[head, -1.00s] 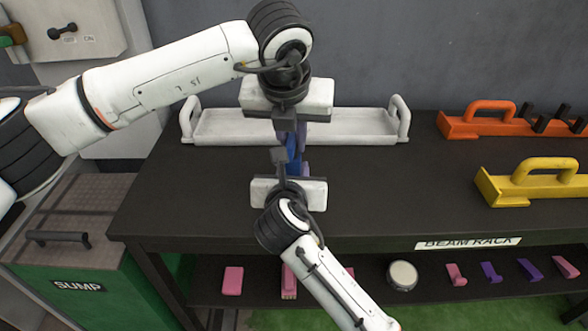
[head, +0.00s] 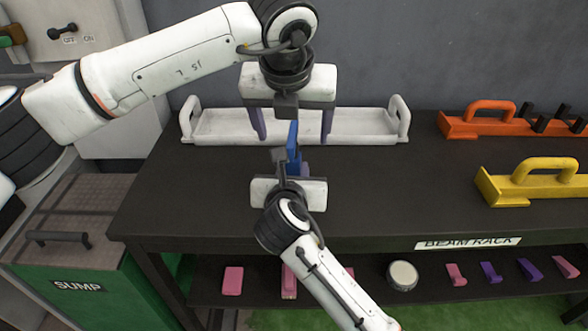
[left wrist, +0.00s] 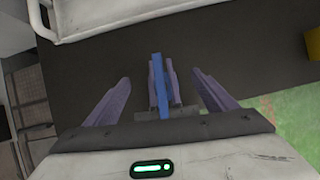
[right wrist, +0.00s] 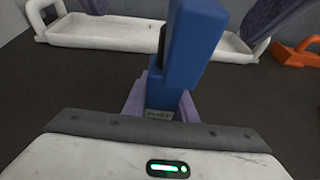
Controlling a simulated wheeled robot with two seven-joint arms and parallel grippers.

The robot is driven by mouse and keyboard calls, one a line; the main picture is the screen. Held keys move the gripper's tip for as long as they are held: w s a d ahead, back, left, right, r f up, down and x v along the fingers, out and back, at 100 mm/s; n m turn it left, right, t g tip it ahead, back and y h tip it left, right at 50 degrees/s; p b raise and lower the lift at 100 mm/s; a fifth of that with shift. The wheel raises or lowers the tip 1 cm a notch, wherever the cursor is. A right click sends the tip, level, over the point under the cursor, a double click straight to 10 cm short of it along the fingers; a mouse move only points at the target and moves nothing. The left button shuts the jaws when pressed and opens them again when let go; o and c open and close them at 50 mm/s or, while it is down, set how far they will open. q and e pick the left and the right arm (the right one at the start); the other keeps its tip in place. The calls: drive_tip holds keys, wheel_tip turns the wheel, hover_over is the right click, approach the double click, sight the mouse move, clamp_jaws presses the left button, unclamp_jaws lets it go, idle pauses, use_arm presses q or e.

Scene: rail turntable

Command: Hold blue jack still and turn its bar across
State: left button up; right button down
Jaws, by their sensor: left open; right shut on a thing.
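The blue jack (head: 293,143) stands upright over the black table, seen narrow in the head view. It also shows in the left wrist view (left wrist: 161,88) and large in the right wrist view (right wrist: 188,48), where its upper part leans a little. My right gripper (head: 291,166) is shut on its lower part, with purple fingers on both sides. My left gripper (head: 291,138) is open and empty beyond the jack, its purple fingers wide apart. In the left wrist view the jack lies between these fingers without touching them. The jack's foot is hidden by my right gripper.
A white tray (head: 230,131) with end handles lies behind. An orange handled rack (head: 470,128) and a yellow handled block (head: 505,190) stand at the right. The black table (head: 390,190) is clear between. A green sump box (head: 75,265) is at the left.

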use_arm(q)
drive_tip(key=shift+r, duration=3.05)
use_arm(e)
drive_tip(key=c, duration=1.4)
unclamp_jaws()
drive_tip(key=shift+o, duration=0.2)
drive_tip(key=shift+s, duration=0.1)
drive_tip(key=d+v, duration=0.1)
drive_tip(key=v, duration=1)
drive_tip(key=shift+s+a, duration=0.4)
drive_tip(key=shift+a, duration=0.1)
